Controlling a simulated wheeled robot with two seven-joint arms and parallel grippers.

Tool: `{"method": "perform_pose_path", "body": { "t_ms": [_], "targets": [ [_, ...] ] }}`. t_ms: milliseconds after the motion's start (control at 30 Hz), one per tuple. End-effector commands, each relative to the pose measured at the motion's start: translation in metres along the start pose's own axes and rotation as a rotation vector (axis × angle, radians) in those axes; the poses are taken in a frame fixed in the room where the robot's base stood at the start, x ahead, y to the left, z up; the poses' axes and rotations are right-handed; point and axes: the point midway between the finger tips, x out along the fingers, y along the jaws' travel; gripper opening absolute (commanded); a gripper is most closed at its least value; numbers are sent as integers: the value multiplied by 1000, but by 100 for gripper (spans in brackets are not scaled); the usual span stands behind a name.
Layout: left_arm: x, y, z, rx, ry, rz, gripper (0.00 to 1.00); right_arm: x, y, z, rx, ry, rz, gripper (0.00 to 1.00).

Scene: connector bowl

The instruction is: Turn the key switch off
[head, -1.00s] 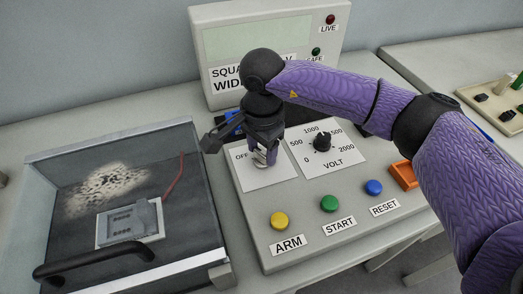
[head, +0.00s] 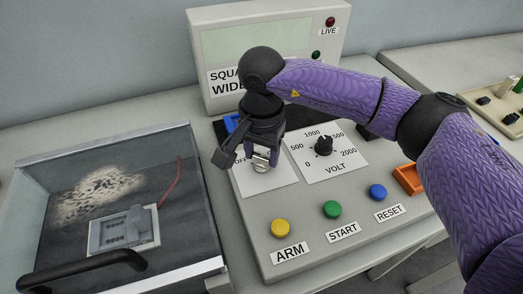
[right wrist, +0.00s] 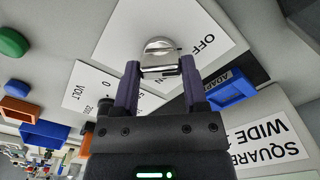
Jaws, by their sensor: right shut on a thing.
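The key switch (right wrist: 160,50) is a round silver lock on a white label marked OFF on the grey control panel (head: 310,235). It also shows in the head view (head: 262,169), just below my fingers. My right gripper (head: 262,155) points down over it. In the right wrist view my right gripper (right wrist: 160,72) is shut on the flat metal key, which stands in the lock. The rest of the label's text is hidden by my gripper in the head view. My left gripper is not in view.
Yellow ARM (head: 280,228), green START (head: 332,209) and blue RESET (head: 378,192) buttons line the panel's front. A black VOLT knob (head: 324,146) is right of the key. A clear-lidded chamber (head: 195,270) stands left. A display box (head: 225,100) stands behind.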

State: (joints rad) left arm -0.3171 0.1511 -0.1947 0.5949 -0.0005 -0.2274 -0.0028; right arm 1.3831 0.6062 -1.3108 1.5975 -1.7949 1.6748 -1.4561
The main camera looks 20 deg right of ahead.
Motion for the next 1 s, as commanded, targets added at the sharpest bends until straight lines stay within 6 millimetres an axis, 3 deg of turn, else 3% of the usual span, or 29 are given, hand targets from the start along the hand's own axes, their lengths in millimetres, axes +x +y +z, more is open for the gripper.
{"method": "perform_pose_path", "body": {
  "t_ms": [167,200,333,667,1000],
  "targets": [
    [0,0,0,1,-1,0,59,-1,0,0,-1,2,-2,0],
    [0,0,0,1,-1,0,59,-1,0,0,-1,2,-2,62],
    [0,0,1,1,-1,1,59,-1,0,0,0,1,-2,90],
    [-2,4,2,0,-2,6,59,-6,0,0,1,2,-2,91],
    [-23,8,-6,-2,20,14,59,-86,0,0,1,3,-4,91]
  ]
}}
